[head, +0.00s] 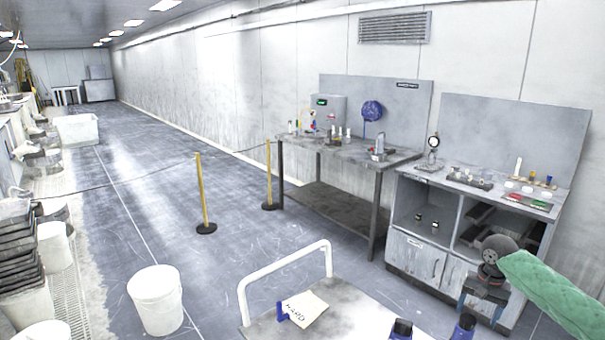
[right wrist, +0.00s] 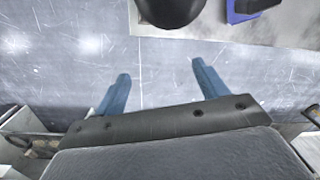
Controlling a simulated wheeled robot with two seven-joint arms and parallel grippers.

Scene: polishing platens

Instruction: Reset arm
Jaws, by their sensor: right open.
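My right gripper (head: 483,303) shows at the lower right in the head view, at the end of my green-sleeved arm. In the right wrist view its two blue fingers (right wrist: 162,82) stand wide apart with only grey floor between them. It is open and empty, to the right of the white-railed cart (head: 345,318) and in front of the cabinet bench in the picture. My left gripper is not in view.
Two dark blue objects with black tops (head: 403,328) (head: 465,326) stand at the cart's near side. A card marked HARD (head: 304,308) is on the cart. A cabinet bench (head: 416,255) and steel table (head: 345,152) line the wall. A white bucket (head: 156,300) stands on open floor.

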